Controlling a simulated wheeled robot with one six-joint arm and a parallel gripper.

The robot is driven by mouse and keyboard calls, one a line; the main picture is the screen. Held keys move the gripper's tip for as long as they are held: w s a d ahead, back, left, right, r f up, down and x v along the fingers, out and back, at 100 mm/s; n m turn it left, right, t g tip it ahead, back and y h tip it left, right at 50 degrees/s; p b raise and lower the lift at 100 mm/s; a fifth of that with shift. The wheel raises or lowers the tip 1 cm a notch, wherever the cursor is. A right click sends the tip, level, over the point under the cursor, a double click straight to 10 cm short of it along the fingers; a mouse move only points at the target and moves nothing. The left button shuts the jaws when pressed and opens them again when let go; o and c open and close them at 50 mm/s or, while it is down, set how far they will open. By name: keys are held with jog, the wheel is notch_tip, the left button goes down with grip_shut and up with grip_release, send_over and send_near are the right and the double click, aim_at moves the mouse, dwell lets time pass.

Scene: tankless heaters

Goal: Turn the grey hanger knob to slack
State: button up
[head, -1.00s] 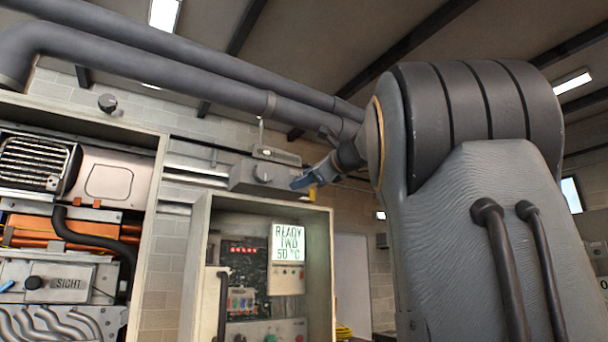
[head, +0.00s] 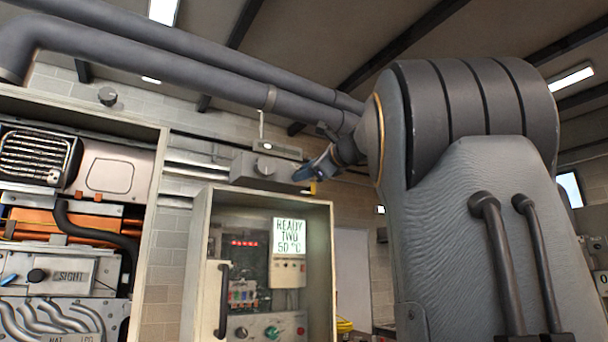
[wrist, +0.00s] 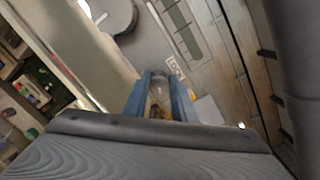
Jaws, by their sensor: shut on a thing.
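A grey box (head: 243,168) is fixed on the wall above the control cabinet, with a round grey knob (head: 265,167) on its front. The round grey knob also shows at the top of the wrist view (wrist: 112,17). My gripper (head: 306,173) is at the right end of this box, apart from the round knob. In the wrist view its blue fingers (wrist: 160,95) are shut on a small grey piece (wrist: 158,92), largely hidden between them. A "LOCK" label (wrist: 176,68) is beside the fingers. I cannot tell which knob is the hanger knob.
A small yellow part (head: 313,187) shows just below my gripper. Large grey pipes (head: 190,72) run overhead, close above it. The open control cabinet (head: 322,245) with a "READY TWO 50 °C" display (head: 289,237) stands below. An open heater (head: 110,172) is at left.

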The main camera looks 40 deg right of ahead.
jog(key=n+b, duration=0.2)
jog(key=n, duration=0.3)
jog(key=shift+f+b, duration=0.15)
jog(key=shift+b, duration=0.2)
jog(key=n+b, duration=0.1)
jog(key=n, duration=0.1)
jog(key=n+b, duration=0.1)
jog(key=n, duration=0.2)
jog(key=shift+g+h+b, duration=0.3)
jog(key=n+b, duration=0.2)
jog(key=n, duration=0.3)
jog(key=shift+f, duration=0.1)
jog(key=shift+n+h+b, duration=0.3)
jog(key=shift+n+b, duration=0.65)
jog(key=shift+n, duration=1.25)
jog(key=o, duration=1)
jog(key=shift+o, duration=0.2)
jog(key=shift+s, duration=0.1)
